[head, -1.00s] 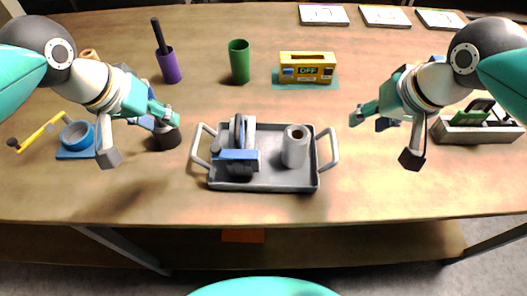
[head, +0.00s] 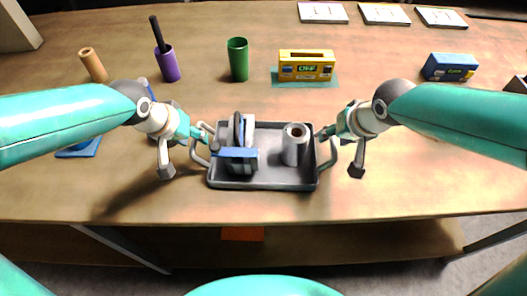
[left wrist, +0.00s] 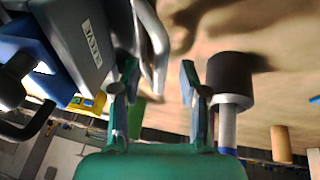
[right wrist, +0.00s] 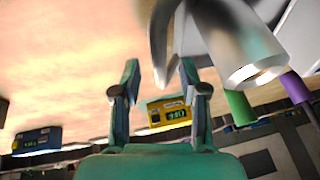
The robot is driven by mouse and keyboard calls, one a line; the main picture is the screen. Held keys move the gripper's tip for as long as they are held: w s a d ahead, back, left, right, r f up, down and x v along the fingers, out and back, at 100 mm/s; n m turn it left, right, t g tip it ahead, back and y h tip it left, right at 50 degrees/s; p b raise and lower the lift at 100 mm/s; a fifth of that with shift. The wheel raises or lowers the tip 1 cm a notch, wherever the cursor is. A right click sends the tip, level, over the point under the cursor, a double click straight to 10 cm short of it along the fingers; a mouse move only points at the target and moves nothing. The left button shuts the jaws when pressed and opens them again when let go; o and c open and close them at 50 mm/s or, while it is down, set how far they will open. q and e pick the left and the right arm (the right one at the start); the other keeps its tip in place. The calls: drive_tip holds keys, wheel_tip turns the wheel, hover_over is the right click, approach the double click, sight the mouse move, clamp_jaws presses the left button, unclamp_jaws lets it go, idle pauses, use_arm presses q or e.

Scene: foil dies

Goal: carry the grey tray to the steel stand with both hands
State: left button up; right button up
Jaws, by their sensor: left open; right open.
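The grey tray (head: 264,184) lies on the wooden table, with a pale loop handle at each end. It holds a grey-and-blue tool (head: 238,158) and a grey-white roll (head: 294,146). My left gripper (head: 187,150) is open at the left handle (head: 198,150). In the left wrist view, this handle (left wrist: 152,45) reaches between the open fingers, nearer the left one. My right gripper (head: 340,152) is open at the right handle (head: 331,145). In the right wrist view, that handle (right wrist: 159,40) shows between the open fingers. I cannot make out a steel stand.
Behind the tray stand a green cup (head: 238,60), a yellow box (head: 306,65) on a teal mat, and a purple cup (head: 168,64) holding a dark stick. A blue box (head: 450,67) stands at right. White cards lie at the back. The table in front of the tray is clear.

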use_arm(q)
drive_tip(key=shift+x, duration=1.1)
use_arm(e)
drive_tip(key=shift+x, duration=1.1)
use_arm(q)
drive_tip(key=shift+c, duration=0.3)
use_arm(e)
drive_tip(key=shift+c, duration=0.3)
use_arm(q)
clamp_jaws()
use_arm(e)
clamp_jaws()
use_arm(q)
drive_tip(key=shift+w+r, duration=0.1)
use_arm(e)
drive_tip(key=shift+r, duration=0.1)
